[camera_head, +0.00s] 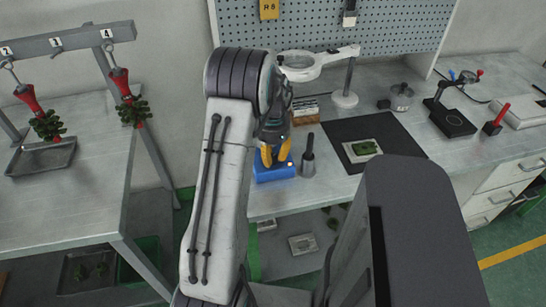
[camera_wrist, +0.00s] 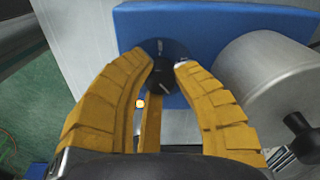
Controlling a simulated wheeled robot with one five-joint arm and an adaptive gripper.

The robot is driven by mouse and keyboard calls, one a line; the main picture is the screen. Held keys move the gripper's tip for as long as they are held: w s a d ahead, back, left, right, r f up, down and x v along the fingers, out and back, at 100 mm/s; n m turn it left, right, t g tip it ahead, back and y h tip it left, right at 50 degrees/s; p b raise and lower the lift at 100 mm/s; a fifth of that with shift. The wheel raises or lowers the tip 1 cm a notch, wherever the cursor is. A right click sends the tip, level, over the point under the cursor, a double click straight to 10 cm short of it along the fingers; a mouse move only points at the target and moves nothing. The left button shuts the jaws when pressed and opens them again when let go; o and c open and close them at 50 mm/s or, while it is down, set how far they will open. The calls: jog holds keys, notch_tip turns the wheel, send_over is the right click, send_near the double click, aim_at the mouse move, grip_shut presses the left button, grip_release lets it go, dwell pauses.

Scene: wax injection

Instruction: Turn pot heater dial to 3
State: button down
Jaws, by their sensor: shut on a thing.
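The pot heater is a blue box (camera_head: 272,170) on the workbench, with a small lit orange lamp on its front face. In the wrist view its blue front (camera_wrist: 205,37) fills the upper middle, and the lamp (camera_wrist: 140,103) glows below and left of the dial. The black dial (camera_wrist: 162,77) has a pale pointer line. My gripper (camera_wrist: 163,68) has yellow segmented fingers, shut around the dial, one on each side. In the head view my gripper (camera_head: 275,152) is at the blue box. The number marks cannot be read, and the dial is hidden in the head view.
A grey metal cylinder with a black handle (camera_head: 308,160) stands just right of the heater. A dark mat (camera_head: 395,135) holds a tray with a green piece. A magnifier lamp (camera_head: 345,97) stands behind. Left is a table with hanging red-and-green trees (camera_head: 47,125).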

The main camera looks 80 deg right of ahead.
aim_at(273, 156)
jog(key=m, duration=0.3)
jog(key=shift+a+f+m, duration=0.1)
jog(key=shift+f+m, duration=0.05)
jog(key=shift+m, duration=0.25)
jog(key=shift+m+b, duration=0.3)
jog(key=shift+m, duration=1.5)
jog(key=c, duration=0.9)
grip_release()
notch_tip(273, 156, up, 12)
jog(key=shift+r, duration=0.1)
